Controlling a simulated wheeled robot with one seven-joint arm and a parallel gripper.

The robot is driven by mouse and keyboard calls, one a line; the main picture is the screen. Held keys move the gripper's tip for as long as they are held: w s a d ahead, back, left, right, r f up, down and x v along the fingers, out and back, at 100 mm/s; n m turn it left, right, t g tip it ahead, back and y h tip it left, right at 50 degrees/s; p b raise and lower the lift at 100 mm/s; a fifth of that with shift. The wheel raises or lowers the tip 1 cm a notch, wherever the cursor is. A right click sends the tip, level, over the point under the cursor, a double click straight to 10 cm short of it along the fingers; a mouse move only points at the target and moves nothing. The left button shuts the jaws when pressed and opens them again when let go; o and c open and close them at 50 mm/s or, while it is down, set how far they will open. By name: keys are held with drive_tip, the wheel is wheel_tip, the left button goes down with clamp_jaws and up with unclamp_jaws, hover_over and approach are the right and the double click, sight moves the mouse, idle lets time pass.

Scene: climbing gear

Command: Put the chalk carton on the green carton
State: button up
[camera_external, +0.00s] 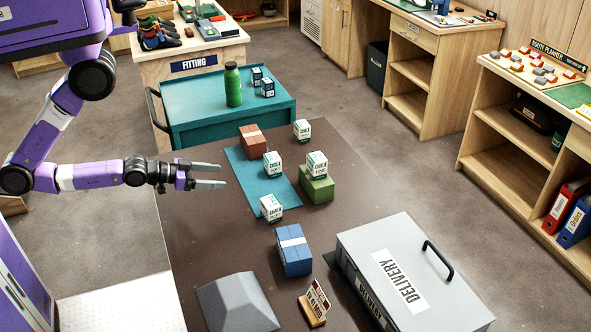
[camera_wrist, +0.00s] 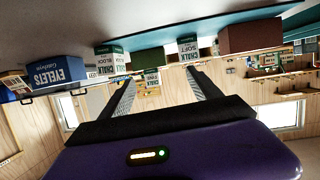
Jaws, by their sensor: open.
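The green carton (camera_external: 318,192) sits on the brown table right of the teal mat. A white-and-green chalk carton (camera_external: 317,164) rests on top of it. Other chalk cartons stand on the mat (camera_external: 272,163), at the mat's front edge (camera_external: 271,207) and behind it (camera_external: 302,130). My gripper (camera_external: 222,176) is open and empty, left of the cartons and apart from them. The upside-down wrist view shows the green carton (camera_wrist: 148,60) ahead, with the chalk carton (camera_wrist: 152,78) on it between the finger lines.
A brown-red carton (camera_external: 253,143) stands at the mat's back, and a blue carton (camera_external: 294,250) nearer the front. A grey wedge block (camera_external: 238,303), a small sign (camera_external: 316,303) and a grey delivery box (camera_external: 415,275) take the front. The table's left middle (camera_external: 200,225) is clear.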

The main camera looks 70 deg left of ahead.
drive_tip(key=s+a+r, duration=0.2)
drive_tip(key=s, duration=0.3)
drive_tip(key=s+a+r+y, duration=0.1)
drive_tip(key=s+a+r, duration=0.1)
drive_tip(key=s, duration=0.4)
drive_tip(key=shift+a+r+t, duration=0.25)
drive_tip(key=shift+r+t, duration=0.05)
drive_tip(key=shift+r, duration=0.5)
